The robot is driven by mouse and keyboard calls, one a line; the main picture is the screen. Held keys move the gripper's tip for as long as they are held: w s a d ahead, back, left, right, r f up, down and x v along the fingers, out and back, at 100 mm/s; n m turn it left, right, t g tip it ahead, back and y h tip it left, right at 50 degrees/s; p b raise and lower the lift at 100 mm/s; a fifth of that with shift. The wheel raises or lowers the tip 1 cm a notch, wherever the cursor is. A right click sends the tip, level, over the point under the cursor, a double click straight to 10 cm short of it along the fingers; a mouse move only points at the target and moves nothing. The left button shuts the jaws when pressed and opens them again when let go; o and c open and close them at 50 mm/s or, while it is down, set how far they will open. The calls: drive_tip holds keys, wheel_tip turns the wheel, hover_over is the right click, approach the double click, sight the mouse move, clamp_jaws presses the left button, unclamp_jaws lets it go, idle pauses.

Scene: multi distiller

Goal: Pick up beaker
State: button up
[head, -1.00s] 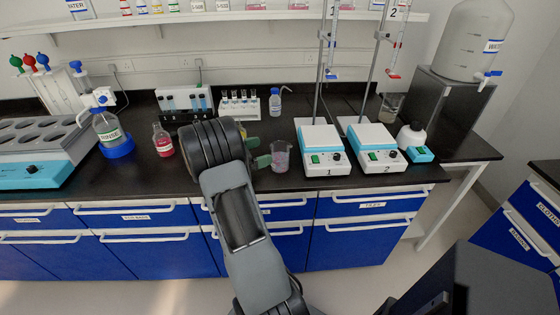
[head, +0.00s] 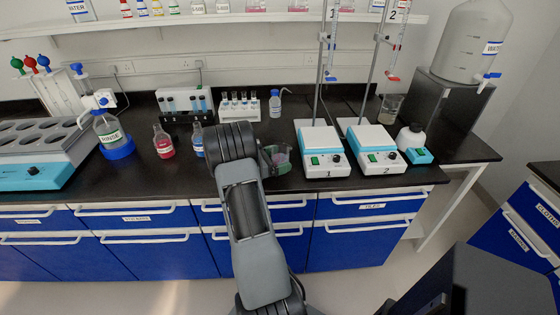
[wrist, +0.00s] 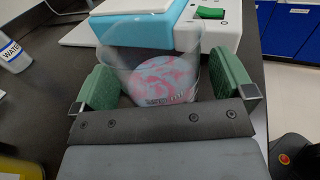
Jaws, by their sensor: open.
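The beaker (head: 284,159) is a small clear glass on the black bench, left of hot plate 1, partly hidden by my arm in the head view. In the wrist view the beaker (wrist: 158,62) stands between the two green finger pads of my gripper (wrist: 165,86), with pinkish and bluish mottling seen through its glass. The pads are spread to either side of it, and a gap shows at the left pad. Whether the right pad touches the glass I cannot tell. The fingers are mostly hidden in the head view.
Hot plate 1 (head: 322,161) stands close on the right, with hot plate 2 (head: 381,157) beyond. A blue-liquid bottle (head: 197,141) and a red-liquid flask (head: 163,146) stand to the left. A test-tube rack (head: 240,110) and wash bottle (head: 275,103) are behind.

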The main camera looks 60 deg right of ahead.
drive_tip(key=shift+s+d, duration=0.15)
drive_tip(key=shift+d, duration=0.1)
drive_tip(key=shift+c, duration=0.2)
drive_tip(key=c, duration=1)
drive_tip(key=shift+c, duration=0.5)
drive_tip(key=shift+r, duration=0.25)
